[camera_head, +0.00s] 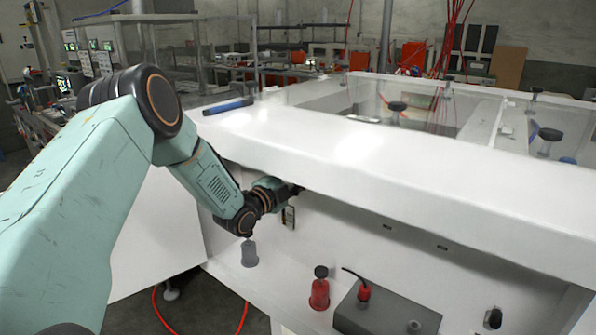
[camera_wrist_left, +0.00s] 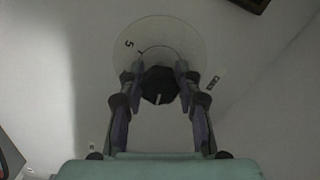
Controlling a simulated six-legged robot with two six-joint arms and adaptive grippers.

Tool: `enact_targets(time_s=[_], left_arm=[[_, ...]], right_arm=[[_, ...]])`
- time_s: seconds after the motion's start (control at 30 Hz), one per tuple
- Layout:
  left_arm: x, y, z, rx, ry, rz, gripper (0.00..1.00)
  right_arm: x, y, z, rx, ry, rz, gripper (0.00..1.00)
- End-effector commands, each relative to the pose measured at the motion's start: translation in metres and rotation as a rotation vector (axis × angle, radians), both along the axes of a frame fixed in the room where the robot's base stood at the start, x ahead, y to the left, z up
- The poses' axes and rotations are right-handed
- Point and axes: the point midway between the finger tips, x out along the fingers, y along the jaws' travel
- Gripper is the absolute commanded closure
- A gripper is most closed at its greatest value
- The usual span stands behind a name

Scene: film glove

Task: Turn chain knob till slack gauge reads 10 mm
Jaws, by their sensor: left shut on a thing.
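In the left wrist view a black faceted knob (camera_wrist_left: 159,85) with a pale pointer mark on its lower part sits in front of a pale round dial disc (camera_wrist_left: 172,40). A "5" shows at the disc's upper left; other marks are too small to read. My left gripper (camera_wrist_left: 159,73) has one finger on each side of the knob and is shut on it. In the head view my left gripper (camera_head: 284,190) reaches under the white beam, and the knob is hidden there. I cannot make out a slack gauge reading. My right gripper is not in view.
The white beam (camera_head: 400,170) overhangs my left wrist. Below it stand a grey bottle-like piece (camera_head: 249,254), a red bottle-like piece (camera_head: 319,290) and a grey box (camera_head: 385,312) with a red fitting. A red hose (camera_head: 160,310) lies on the floor.

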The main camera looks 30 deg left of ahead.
Motion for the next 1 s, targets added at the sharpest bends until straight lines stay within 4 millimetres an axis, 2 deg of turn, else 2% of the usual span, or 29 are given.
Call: enact_targets(time_s=[0.1,0.6,1.0], left_arm=[[0.0,-0.001,0.001,0.112,-0.006,-0.002,0.98],[0.0,-0.001,0.001,0.558,-0.042,-0.003,0.98],[0.0,-0.001,-0.001,0.768,-0.058,-0.003,0.98]], right_arm=[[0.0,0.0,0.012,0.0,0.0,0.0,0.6],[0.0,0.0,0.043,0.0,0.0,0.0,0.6],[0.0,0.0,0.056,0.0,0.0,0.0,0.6]])
